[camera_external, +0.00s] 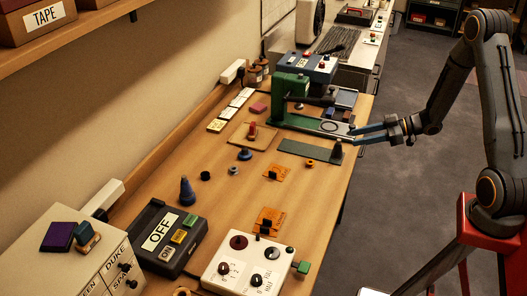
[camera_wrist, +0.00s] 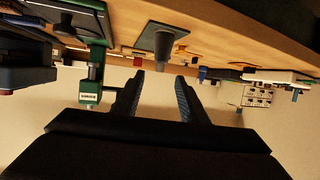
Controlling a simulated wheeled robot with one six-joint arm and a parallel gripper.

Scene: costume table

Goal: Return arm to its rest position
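My arm (camera_external: 462,80) rises from my red base at the right, bends at the top, and reaches left toward the table's right edge. My gripper (camera_external: 353,136) is near that edge, its two blue fingers spread apart. In the wrist view, my gripper (camera_wrist: 160,80) is open, with nothing between its fingers. A dark cone-shaped piece (camera_external: 336,149) stands on a green mat (camera_external: 303,149) close to the fingertips. In the wrist view, the cone (camera_wrist: 163,40) shows beyond the fingertips, apart from them.
A green press-like device (camera_external: 280,104) stands on the table left of my gripper. An orange ring (camera_external: 310,163) lies near the mat. A white panel with knobs (camera_external: 247,265) and a dark OFF box (camera_external: 165,237) stand at the front. Grey floor (camera_external: 400,200) is open between table and base.

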